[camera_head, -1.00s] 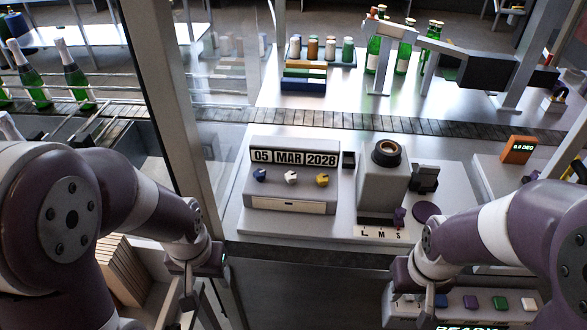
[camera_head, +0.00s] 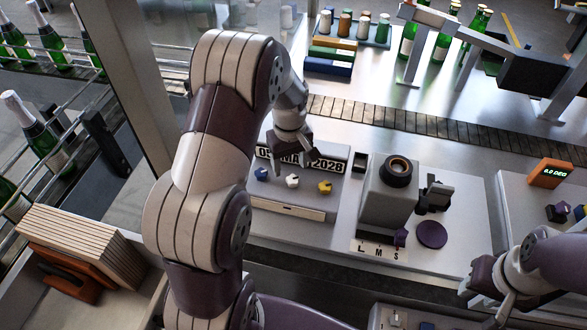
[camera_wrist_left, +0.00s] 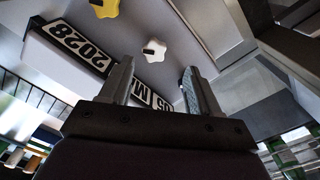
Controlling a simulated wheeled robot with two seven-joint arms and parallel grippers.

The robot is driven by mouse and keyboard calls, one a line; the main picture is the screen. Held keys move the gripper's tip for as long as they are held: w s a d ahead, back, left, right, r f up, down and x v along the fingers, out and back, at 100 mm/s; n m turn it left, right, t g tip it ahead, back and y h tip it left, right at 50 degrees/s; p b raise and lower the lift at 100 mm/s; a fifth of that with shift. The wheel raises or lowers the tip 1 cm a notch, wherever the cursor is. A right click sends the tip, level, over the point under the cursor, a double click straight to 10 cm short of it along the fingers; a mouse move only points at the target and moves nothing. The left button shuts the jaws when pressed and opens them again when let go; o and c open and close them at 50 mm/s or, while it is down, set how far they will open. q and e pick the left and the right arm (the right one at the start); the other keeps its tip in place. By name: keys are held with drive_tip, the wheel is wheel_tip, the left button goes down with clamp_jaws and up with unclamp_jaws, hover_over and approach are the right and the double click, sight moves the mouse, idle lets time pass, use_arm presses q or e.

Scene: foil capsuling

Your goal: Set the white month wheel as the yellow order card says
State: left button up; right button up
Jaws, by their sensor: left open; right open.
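The white month wheel (camera_head: 292,181) is a small lobed knob on the sloped face of the grey date unit (camera_head: 286,207), between a blue knob (camera_head: 261,174) and a yellow knob (camera_head: 325,187). My left gripper (camera_head: 291,158) is open and empty above the wheel, in front of the date strip. In the left wrist view the white wheel (camera_wrist_left: 154,50) shows beyond and between the open fingertips, apart from them. The strip shows 05, MA and 2028 (camera_head: 328,165); the rest of the month is hidden. My right gripper (camera_head: 482,280) is at lower right, empty. No yellow order card shows.
Right of the date unit stands a grey press (camera_head: 388,195) with a dark ring on top, then a purple disc (camera_head: 431,234) and an L M S plate (camera_head: 378,250). A conveyor (camera_head: 400,118) runs behind. A wooden stack (camera_head: 80,245) is at lower left.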

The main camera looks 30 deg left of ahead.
sight(292, 177)
use_arm(q)
drive_tip(key=f, duration=0.1)
drive_tip(key=w+f, duration=0.1)
drive_tip(key=f, duration=0.1)
drive_tip(key=f+p, duration=0.1)
drive_tip(key=f, duration=0.1)
drive_tip(key=shift+w+d, duration=0.2)
drive_tip(key=shift+w, duration=0.1)
drive_tip(key=shift+s+a+f, duration=0.15)
drive_tip(key=shift+s+f, duration=0.05)
drive_tip(key=shift+f, duration=0.1)
drive_tip(key=shift+s+a, duration=0.1)
drive_tip(key=shift+s, duration=0.2)
drive_tip(key=shift+w, duration=0.15)
drive_tip(key=c, duration=0.4)
drive_tip(key=shift+w, duration=0.1)
drive_tip(key=c, duration=0.6)
drive_tip(key=shift+c, duration=0.2)
use_arm(e)
drive_tip(key=shift+w+r, duration=0.45)
drive_tip(key=shift+r, duration=0.3)
use_arm(q)
drive_tip(key=shift+m, duration=0.4)
use_arm(e)
drive_tip(key=shift+f, duration=0.1)
